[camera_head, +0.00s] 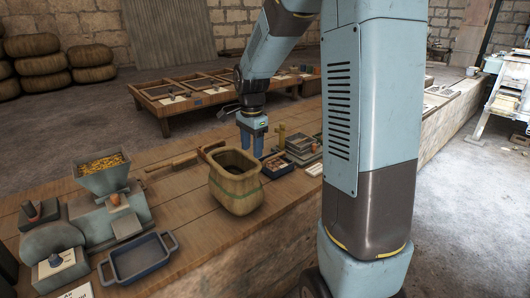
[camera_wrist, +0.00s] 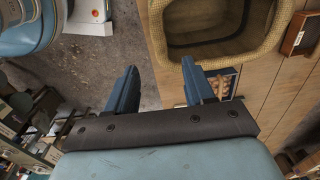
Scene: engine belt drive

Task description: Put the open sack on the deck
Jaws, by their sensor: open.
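The open sack (camera_head: 235,193) is tan with a green band and stands upright on the plank bench (camera_head: 185,222), its mouth facing up. My gripper (camera_head: 253,152) is open and empty, pointing down just behind and right of the sack's rim in the head view. I cannot tell whether a finger touches the sack. In the wrist view the sack's thick rim (camera_wrist: 271,45) shows beyond my open gripper (camera_wrist: 157,72), with nothing between the fingers. I cannot tell for sure which surface is the deck.
A grey machine with a filled hopper (camera_head: 103,175) stands left of the sack, with a blue tray (camera_head: 138,260) in front. A small dark box (camera_head: 278,166) and stacked plates (camera_head: 302,147) sit right of the sack. A low wooden frame table (camera_head: 200,92) stands behind.

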